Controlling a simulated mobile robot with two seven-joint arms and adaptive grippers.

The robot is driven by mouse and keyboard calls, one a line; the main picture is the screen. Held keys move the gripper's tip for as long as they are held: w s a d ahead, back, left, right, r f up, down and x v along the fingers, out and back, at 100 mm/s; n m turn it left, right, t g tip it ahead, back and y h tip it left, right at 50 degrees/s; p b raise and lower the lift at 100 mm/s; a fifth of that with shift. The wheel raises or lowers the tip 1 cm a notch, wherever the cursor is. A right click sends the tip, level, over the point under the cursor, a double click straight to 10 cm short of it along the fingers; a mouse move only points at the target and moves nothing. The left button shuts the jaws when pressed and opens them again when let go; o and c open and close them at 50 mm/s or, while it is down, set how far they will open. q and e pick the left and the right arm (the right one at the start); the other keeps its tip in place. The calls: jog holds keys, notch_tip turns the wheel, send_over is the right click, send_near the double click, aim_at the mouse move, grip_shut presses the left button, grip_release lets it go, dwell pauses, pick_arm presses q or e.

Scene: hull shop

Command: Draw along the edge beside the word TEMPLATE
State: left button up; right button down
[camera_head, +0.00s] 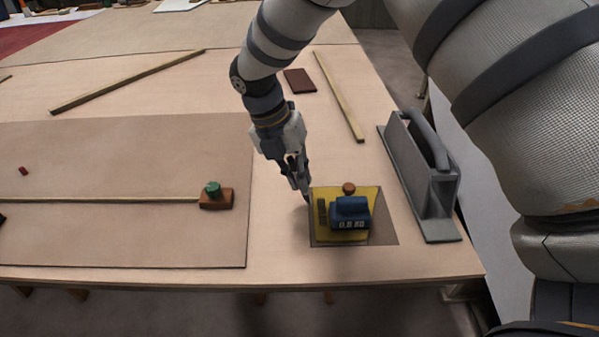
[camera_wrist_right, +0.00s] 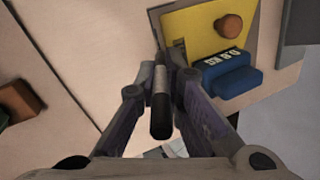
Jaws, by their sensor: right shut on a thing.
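A yellow plate (camera_head: 361,233) lies on a grey sheet (camera_head: 384,236) near the table's front edge. It bears a blue block (camera_head: 350,213) with white marks, a brown knob (camera_head: 348,188) and a dark strip (camera_head: 322,211). The word TEMPLATE cannot be read. My right gripper (camera_head: 302,188) is shut on a dark pen-like marker (camera_wrist_right: 160,103), its tip pointing at the plate's left corner. Whether the tip touches the sheet cannot be told. The wrist view also shows the yellow plate (camera_wrist_right: 192,28), blue block (camera_wrist_right: 226,74) and knob (camera_wrist_right: 228,26). My left gripper is out of view.
A grey metal angle with a handle (camera_head: 420,185) stands right of the plate. A large brown board (camera_head: 120,145) lies left, with a thin batten (camera_head: 100,199) and a wooden block with a green knob (camera_head: 216,197). Other battens (camera_head: 130,80) lie behind. Bare tabletop (camera_head: 278,240) separates board and plate.

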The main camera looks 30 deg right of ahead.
jog(key=shift+s+a, duration=0.45)
jog(key=shift+s, duration=0.25)
jog(key=shift+s+a, duration=0.4)
jog(key=shift+s, duration=0.25)
jog(key=shift+s+a, duration=0.45)
jog(key=shift+s, duration=0.3)
jog(key=shift+s+a, duration=0.45)
jog(key=shift+s, duration=0.3)
jog(key=shift+s+a, duration=0.45)
jog(key=shift+s, duration=0.3)
jog(key=shift+r, duration=0.15)
notch_tip(320, 180, up, 13)
